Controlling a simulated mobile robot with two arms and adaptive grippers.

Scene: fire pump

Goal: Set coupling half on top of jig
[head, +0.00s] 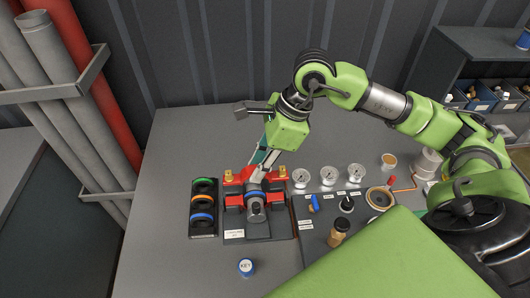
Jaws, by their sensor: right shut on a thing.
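The jig (233,221) is a dark plate with red blocks and brass-coloured fittings, near the middle of the grey bench, with a white label at its front. A grey, rounded part with a blue band, which looks like the coupling half (257,212), is at the middle of the jig between the red blocks. My right gripper (256,184) reaches down from above, its fingers closed at the back end of this part. The fingers hide part of the contact, and I cannot tell whether the part rests fully on the jig. My left gripper is out of view.
A dark rack (203,226) with green, orange and blue rings stands left of the jig. The bench's left part is clear.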

